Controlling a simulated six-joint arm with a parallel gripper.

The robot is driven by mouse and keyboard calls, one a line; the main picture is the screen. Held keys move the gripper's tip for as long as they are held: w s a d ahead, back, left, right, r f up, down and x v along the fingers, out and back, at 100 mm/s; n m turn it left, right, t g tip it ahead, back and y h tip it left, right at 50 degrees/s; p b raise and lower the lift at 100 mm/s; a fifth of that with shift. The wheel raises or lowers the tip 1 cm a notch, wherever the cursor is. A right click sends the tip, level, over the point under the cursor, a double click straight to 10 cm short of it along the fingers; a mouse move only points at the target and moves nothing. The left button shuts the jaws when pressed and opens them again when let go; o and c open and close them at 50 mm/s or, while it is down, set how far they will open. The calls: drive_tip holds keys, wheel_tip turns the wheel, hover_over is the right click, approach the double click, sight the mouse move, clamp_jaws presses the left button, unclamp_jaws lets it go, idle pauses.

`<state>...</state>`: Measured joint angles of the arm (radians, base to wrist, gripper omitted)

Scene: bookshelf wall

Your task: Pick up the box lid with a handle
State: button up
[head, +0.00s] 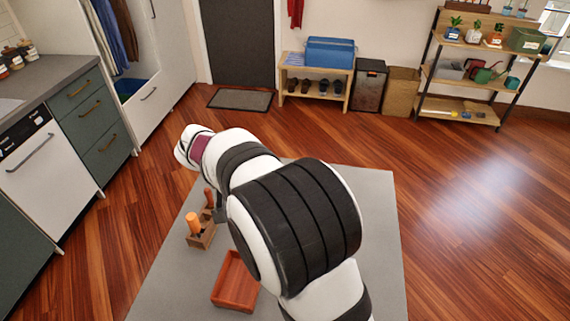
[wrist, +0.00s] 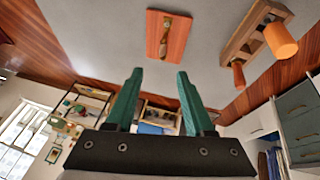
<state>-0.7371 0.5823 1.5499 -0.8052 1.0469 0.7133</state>
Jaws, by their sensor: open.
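The box lid (wrist: 179,47) is a flat reddish-brown wooden panel with a brass-coloured handle (wrist: 164,38) along its middle. It lies on the grey tabletop at the top centre of the wrist view. My gripper (wrist: 160,73) is open, with its two green fingers apart and nothing between them. The fingertips point toward the lid and appear apart from it. In the head view my arm hides the lid, and the gripper's fingers cannot be made out there. An open reddish wooden box (head: 236,282) sits on the near part of the table.
A wooden holder (head: 203,238) with an orange-handled tool (head: 193,223) and a darker-handled one stands on the table's left side. It also shows right of the lid in the wrist view (wrist: 243,40). The grey table (head: 165,280) is otherwise mostly clear.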

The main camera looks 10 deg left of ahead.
drive_tip(key=x, duration=1.5)
drive_tip(key=shift+w+a, duration=0.15)
drive_tip(key=shift+a, duration=0.1)
clamp_jaws()
idle(0.4)
